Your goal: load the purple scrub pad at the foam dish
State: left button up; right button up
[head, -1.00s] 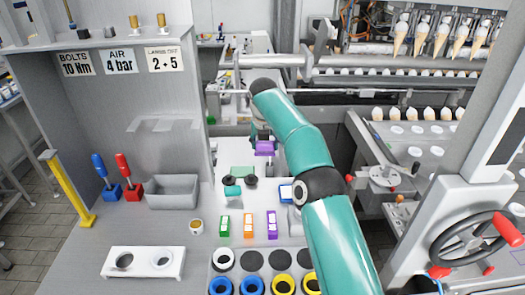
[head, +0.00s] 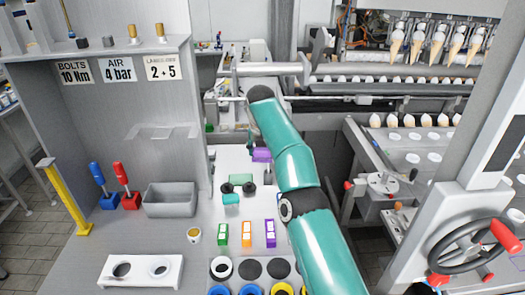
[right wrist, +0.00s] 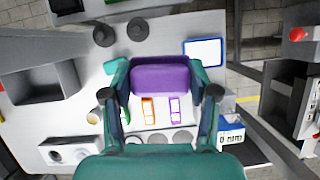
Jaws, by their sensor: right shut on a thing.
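The purple scrub pad (right wrist: 160,77) is clamped between the two fingers of my right gripper (right wrist: 160,90) in the right wrist view. In the head view the pad (head: 262,155) hangs at my right gripper (head: 257,146), above the back part of the grey bench. A white tray with a blue rim (right wrist: 203,52), which may be the foam dish, lies beyond the pad and to its right in the wrist view. The pad is apart from it in that picture. My arm hides the tray in the head view. My left gripper is not in view.
Dark round knobs (head: 226,188) and a teal block (head: 231,199) stand near the pad. Green, orange (head: 247,234) and purple boxes stand in front. A grey bin (head: 170,200) and red and blue-handled tools are at left. A handwheel (head: 470,255) is at right.

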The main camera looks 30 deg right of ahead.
aim_at(261, 158)
jog(key=shift+w+a+f, duration=0.15)
jog(key=shift+a+f, duration=0.05)
jog(key=shift+f, duration=0.1)
jog(key=shift+w+a+f, duration=0.1)
jog(key=shift+a+f, duration=0.05)
jog(key=shift+f, duration=0.1)
jog(key=f, duration=0.2)
jog(key=w+f, duration=0.1)
jog(key=shift+d+n, duration=0.25)
jog(key=shift+n, duration=0.15)
jog(key=shift+w+d+f, duration=0.1)
jog(key=shift+d+f, duration=0.25)
jog(key=shift+m, duration=0.5)
jog(key=s+d+f+b, duration=0.1)
jog(key=s+d+f, duration=0.1)
jog(key=f, duration=0.2)
jog(key=s+d+f+b, duration=0.2)
jog(key=s+d+f, duration=0.1)
jog(key=f, duration=0.1)
jog(key=s+d+f+b, duration=0.2)
jog(key=d+f, duration=0.1)
jog(key=f, duration=0.1)
jog(key=shift+s+f, duration=0.15)
jog(key=shift+s, duration=0.15)
